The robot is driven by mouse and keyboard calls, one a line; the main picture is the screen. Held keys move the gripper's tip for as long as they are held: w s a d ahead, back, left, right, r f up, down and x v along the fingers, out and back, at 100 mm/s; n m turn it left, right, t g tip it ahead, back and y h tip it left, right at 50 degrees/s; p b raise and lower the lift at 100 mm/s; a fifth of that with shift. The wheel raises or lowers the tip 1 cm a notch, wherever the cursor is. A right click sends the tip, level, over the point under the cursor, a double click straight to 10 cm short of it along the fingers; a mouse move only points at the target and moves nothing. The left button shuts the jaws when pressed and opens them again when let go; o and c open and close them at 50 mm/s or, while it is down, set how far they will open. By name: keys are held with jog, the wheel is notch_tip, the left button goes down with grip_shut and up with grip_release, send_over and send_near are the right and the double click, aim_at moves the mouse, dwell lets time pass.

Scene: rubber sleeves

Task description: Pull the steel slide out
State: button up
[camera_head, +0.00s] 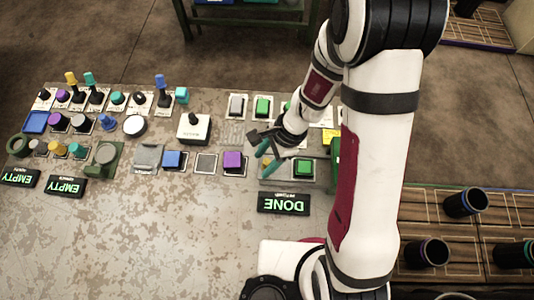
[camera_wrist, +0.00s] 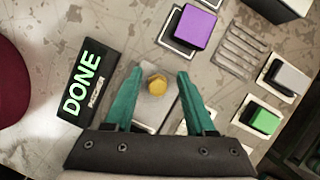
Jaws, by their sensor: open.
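The grey steel slide (camera_wrist: 154,108) with a round yellow knob (camera_wrist: 157,84) shows in the wrist view, between the two teal fingers of my gripper (camera_wrist: 159,72). The fingers are open, one on each side of the knob, with a gap on both sides. I cannot tell how far above the knob they are. In the head view my gripper (camera_head: 262,158) is over the right part of the table, and the yellow knob (camera_head: 267,162) shows small beside its fingers. The lower end of the slide is hidden by the gripper body in the wrist view.
A black sign reading DONE (camera_head: 283,202) stands in front of the slide. A green button (camera_head: 304,167) is to its right and a purple block (camera_head: 232,159) to its left. Many knobs and buttons crowd the table's left half. The table's front (camera_head: 130,240) is bare.

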jog(key=v, duration=1.5)
jog(key=shift+r, duration=0.35)
jog(key=shift+d, duration=0.1)
